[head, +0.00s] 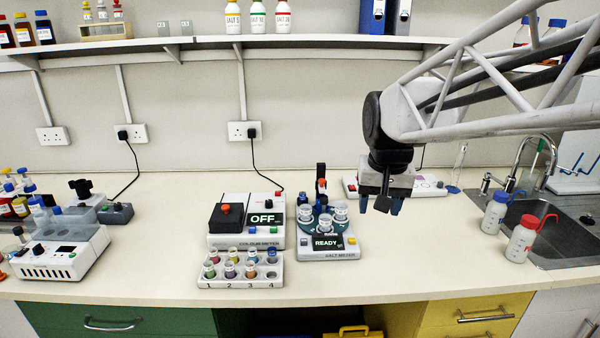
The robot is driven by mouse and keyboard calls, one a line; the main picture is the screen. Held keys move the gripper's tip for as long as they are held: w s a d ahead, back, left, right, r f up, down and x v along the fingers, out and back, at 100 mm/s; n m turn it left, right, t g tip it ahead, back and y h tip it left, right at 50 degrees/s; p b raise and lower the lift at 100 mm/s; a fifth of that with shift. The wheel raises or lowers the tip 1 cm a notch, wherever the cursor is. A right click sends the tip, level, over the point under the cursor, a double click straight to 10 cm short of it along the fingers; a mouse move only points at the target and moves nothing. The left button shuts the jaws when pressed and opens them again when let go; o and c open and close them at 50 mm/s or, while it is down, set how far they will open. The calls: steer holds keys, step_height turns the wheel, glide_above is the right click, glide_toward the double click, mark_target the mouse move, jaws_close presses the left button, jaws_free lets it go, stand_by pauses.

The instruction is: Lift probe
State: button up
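The salt meter (328,254) stands on the bench in the middle and its display reads READY. Several clear cups (340,210) sit on its dark blue round holder. A dark upright part with an orange piece (321,186) rises at the back of the meter; this looks like the probe, but it is small and I cannot be sure. My gripper (381,204) hangs pointing down to the right of the salt meter, apart from it. Its two blue-tipped fingers are spread with nothing visible between them.
A colour meter (246,238) reading OFF stands left of the salt meter. A rack of small vials (240,282) is in front of it. A white device (428,186) lies behind my gripper. Two wash bottles (522,240) stand by the sink at right. The bench right of the salt meter is clear.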

steer(key=w+a, duration=0.1)
steer(key=w, duration=1)
steer(key=m+g, duration=0.2)
steer(key=m, duration=0.1)
glide_above(322, 179)
step_height(322, 179, down, 8)
steer(key=shift+s+f, duration=0.15)
steer(key=shift+f, duration=0.1)
steer(key=shift+f, duration=0.15)
steer(key=shift+f, duration=3.85)
steer(key=shift+r, duration=0.1)
jaws_close()
